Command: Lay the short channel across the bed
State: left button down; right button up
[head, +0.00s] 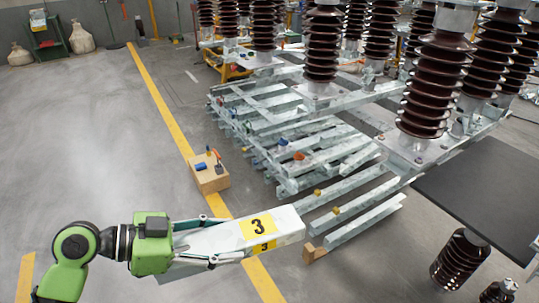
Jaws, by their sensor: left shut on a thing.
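My left gripper (228,240) comes in from the left at the lower middle of the head view. Its fingers are shut on a short pale grey metal channel (287,224) with yellow labels marked 3. The channel is held roughly level, pointing right, and looks above the floor, apart from the frames. Its near end is partly hidden by the gripper. A bed of galvanised steel channels (352,183) lies in layers to the right and beyond, with small coloured pieces on it. My right gripper is out of view.
A small wooden box (209,178) with tools stands left of the bed. Brown ribbed insulators (436,85) rise over the bed. A dark board (485,195) lies at right, with another insulator (461,258) below it. Open grey floor (80,140) is at left.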

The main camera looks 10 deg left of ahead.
aim_at(274, 231)
pick_arm(q)
jog(key=shift+d+r, duration=0.15)
jog(key=shift+r, duration=0.1)
jog(key=shift+d+r+m+g+h, duration=0.65)
jog(key=shift+d+r+m+g, duration=1.3)
jog(key=shift+d, duration=1.3)
jog(key=shift+d+r+m+g+h, duration=0.65)
jog(key=shift+d+r+m+g, duration=0.85)
jog(key=shift+d+m+g, duration=1.25)
jog(key=w+d+f+m+g+y, duration=0.1)
jog(key=w+d+f+m+g, duration=0.2)
jog(key=w+d+f+g, duration=0.1)
jog(key=shift+d+f, duration=0.4)
jog(key=shift+f, duration=0.05)
